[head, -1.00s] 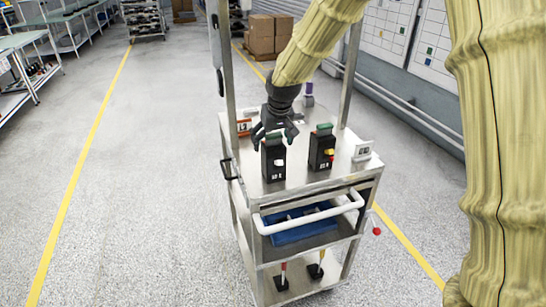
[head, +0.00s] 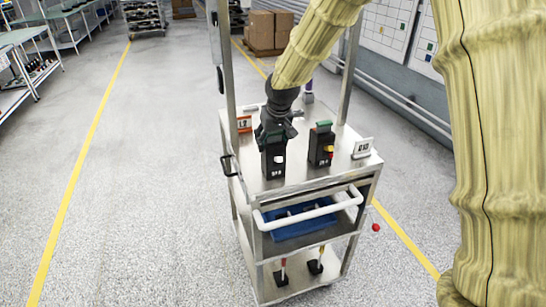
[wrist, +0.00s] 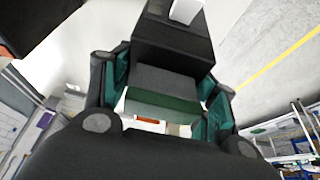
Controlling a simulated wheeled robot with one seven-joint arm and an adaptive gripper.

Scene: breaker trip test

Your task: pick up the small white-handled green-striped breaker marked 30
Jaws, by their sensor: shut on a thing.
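A small black breaker with a white handle (head: 274,162) stands upright on the top of a metal cart (head: 300,183), at the left. Its marking is too small to read surely. In the wrist view the black breaker (wrist: 172,45) shows its white handle at the top edge and a green stripe across its near end. My gripper (head: 273,134) comes down from above and is shut on the breaker's upper end. In the wrist view its fingers (wrist: 160,100) lie on both sides of the green-striped end. I cannot see a gap under the breaker.
A blue bin (head: 302,225) sits below, behind the white cart handle (head: 312,214). Cart posts rise at the back.

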